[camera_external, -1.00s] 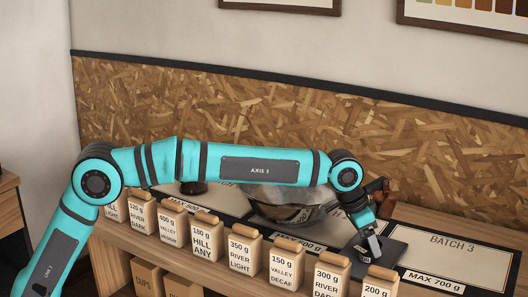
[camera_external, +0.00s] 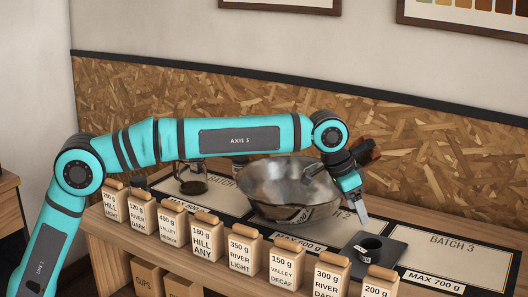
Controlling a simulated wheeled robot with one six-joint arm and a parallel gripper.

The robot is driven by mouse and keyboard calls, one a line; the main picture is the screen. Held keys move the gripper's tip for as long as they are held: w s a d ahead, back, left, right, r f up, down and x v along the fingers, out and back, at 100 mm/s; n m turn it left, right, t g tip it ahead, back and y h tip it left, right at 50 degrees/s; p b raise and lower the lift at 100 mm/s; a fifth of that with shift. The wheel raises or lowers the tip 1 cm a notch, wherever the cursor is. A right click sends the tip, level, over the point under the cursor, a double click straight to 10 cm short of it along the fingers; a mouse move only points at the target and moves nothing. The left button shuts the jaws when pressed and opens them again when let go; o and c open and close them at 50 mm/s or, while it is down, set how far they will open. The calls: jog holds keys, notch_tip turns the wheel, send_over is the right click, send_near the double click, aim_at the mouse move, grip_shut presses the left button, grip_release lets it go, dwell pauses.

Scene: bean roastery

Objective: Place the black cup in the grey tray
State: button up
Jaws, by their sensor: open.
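The black cup (camera_external: 371,249) stands upright in the grey tray (camera_external: 392,260), a flat dark square between the batch 2 and batch 3 areas. My gripper (camera_external: 362,215) is open and empty, above the cup and clear of it. Its fingers point down toward the tray. The cup's opening shows, and nothing covers it.
A large metal bowl (camera_external: 290,190) stands on the batch 2 area, left of my gripper. The batch 3 area (camera_external: 455,258) is clear. A glass vessel (camera_external: 193,180) stands at the left.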

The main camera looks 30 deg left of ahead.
jog(key=w+a+r+n+t, duration=0.15)
jog(key=a+r, duration=0.25)
jog(key=a, duration=0.6)
jog(key=a+r+n+t+h, duration=0.15)
jog(key=a+r, duration=0.35)
jog(key=a, duration=0.6)
jog(key=w+a+r+t, duration=0.15)
jog(key=a+r, duration=0.25)
jog(key=a, duration=0.6)
jog(key=s+a+r+n+t, duration=0.15)
jog(key=s+a, duration=0.25)
jog(key=a, duration=0.6)
jog(key=s+a+r+n+t, duration=0.1)
jog(key=s+a+r+t, duration=0.2)
jog(key=a, duration=0.7)
jog(key=s+a+f+n+t+y, duration=0.2)
jog(key=s+a+f+t, duration=0.1)
jog(key=s+a, duration=0.7)
jog(key=s+a+f+n+t+y, duration=0.2)
jog(key=s+a+f+y, duration=0.1)
jog(key=s+a, duration=0.6)
jog(key=s+f, duration=0.1)
jog(key=s, duration=0.2)
jog(key=shift+s+a+f+t, duration=0.3)
jog(key=shift+s+a+t, duration=0.05)
jog(key=shift+s+t, duration=0.05)
